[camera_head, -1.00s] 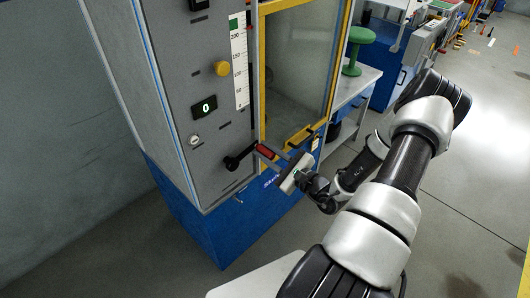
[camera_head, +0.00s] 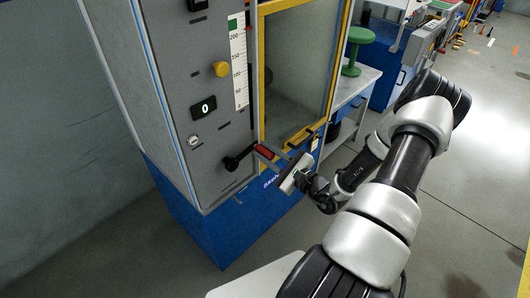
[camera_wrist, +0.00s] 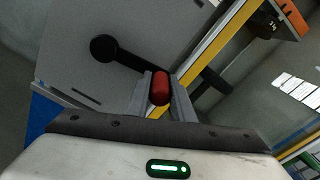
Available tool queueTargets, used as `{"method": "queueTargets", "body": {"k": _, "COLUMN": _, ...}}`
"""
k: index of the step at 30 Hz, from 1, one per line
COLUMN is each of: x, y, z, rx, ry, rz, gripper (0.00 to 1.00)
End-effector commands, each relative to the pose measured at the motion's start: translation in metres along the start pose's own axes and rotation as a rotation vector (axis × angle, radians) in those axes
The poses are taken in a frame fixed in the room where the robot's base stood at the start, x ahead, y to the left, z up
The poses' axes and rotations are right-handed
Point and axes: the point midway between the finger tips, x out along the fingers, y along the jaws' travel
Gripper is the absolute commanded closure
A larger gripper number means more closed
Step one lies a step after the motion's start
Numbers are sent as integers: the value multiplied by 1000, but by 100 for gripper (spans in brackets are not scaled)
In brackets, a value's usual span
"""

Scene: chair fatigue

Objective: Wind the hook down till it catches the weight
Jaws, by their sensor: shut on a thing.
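A black crank (camera_head: 240,158) with a red handle (camera_head: 265,152) sits low on the grey front panel of the testing machine (camera_head: 170,60). My gripper (camera_head: 270,155) is at the red handle. In the wrist view my gripper (camera_wrist: 160,92) has its two fingers on either side of the red handle (camera_wrist: 160,88), shut on it. The crank's black hub (camera_wrist: 104,48) shows to the left there. A vertical scale (camera_head: 238,60) with a green mark at its top is on the panel.
A yellow knob (camera_head: 221,69) and a display reading 0 (camera_head: 204,108) are above the crank. A green stool (camera_head: 356,50) stands on a bench beyond.

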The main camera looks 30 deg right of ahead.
Motion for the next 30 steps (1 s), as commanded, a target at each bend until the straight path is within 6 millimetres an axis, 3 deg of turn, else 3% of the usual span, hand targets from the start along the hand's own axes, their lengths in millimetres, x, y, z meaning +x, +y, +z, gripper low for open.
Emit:
{"method": "queueTargets", "body": {"k": 1, "x": 3, "y": -5, "z": 10, "rx": -9, "ry": -26, "rz": -7, "gripper": 100}}
{"method": "queueTargets", "body": {"k": 3, "x": 3, "y": -5, "z": 10, "rx": -9, "ry": -26, "rz": -7, "gripper": 100}}
{"method": "queueTargets", "body": {"k": 4, "x": 3, "y": -5, "z": 10, "rx": -9, "ry": -26, "rz": -7, "gripper": 77}}
{"method": "queueTargets", "body": {"k": 7, "x": 3, "y": -4, "z": 9, "rx": -7, "ry": -24, "rz": -7, "gripper": 60}}
{"method": "queueTargets", "body": {"k": 20, "x": -8, "y": -3, "z": 4, "rx": -2, "ry": -12, "rz": -8, "gripper": 60}}
{"method": "queueTargets", "body": {"k": 23, "x": -25, "y": -4, "z": 4, "rx": -2, "ry": -11, "rz": -8, "gripper": 60}}
{"method": "queueTargets", "body": {"k": 30, "x": -83, "y": -4, "z": 4, "rx": -2, "ry": -11, "rz": -10, "gripper": 60}}
